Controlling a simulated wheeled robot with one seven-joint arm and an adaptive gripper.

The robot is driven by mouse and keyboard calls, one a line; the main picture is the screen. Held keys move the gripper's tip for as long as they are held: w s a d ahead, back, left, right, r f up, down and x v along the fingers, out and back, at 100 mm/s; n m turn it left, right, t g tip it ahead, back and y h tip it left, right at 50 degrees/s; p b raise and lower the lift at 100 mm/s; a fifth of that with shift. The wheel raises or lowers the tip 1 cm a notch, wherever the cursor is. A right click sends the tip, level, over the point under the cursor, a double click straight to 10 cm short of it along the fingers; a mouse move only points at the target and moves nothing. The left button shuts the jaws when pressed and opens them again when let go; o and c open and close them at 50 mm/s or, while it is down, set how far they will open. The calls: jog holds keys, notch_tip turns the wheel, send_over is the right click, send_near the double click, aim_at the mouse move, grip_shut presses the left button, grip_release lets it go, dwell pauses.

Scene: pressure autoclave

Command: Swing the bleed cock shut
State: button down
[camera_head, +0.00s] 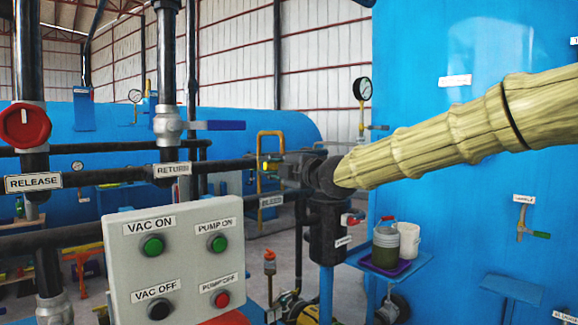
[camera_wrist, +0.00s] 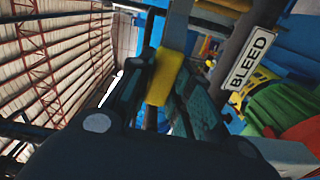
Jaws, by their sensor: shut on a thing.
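The bleed cock's yellow lever (camera_wrist: 164,76) shows between the dark fingers of my gripper (camera_wrist: 160,100) in the wrist view. My gripper is shut on it. The BLEED label (camera_wrist: 250,60) is tilted just right of the fingers. In the head view my gripper (camera_head: 284,162) reaches left from the end of my pale sleeved arm, just above the BLEED label (camera_head: 271,201). Yellow shows at its fingertips there, but the lever is hard to separate from the yellow frame behind. The cock's body is mostly hidden by my gripper.
A grey control box (camera_head: 184,262) with several buttons stands at the front left. The RELEASE pipe with a red knob (camera_head: 25,124) and the RETURN valve with a blue handle (camera_head: 220,125) stand left. A blue shelf (camera_head: 412,266) with containers lies right, before a large blue vessel (camera_head: 430,110).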

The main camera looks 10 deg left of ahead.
jog(key=shift+a+f+n, duration=0.1)
jog(key=shift+f+n, duration=0.3)
jog(key=shift+n, duration=0.1)
jog(key=shift+f, duration=0.15)
jog(key=c, duration=1.3)
grip_release()
jog(key=shift+s, duration=0.1)
jog(key=shift+d, duration=0.2)
jog(key=shift+s+d, duration=0.1)
jog(key=shift+d, duration=0.1)
jog(key=v, duration=1.1)
jog(key=shift+s+d, duration=0.15)
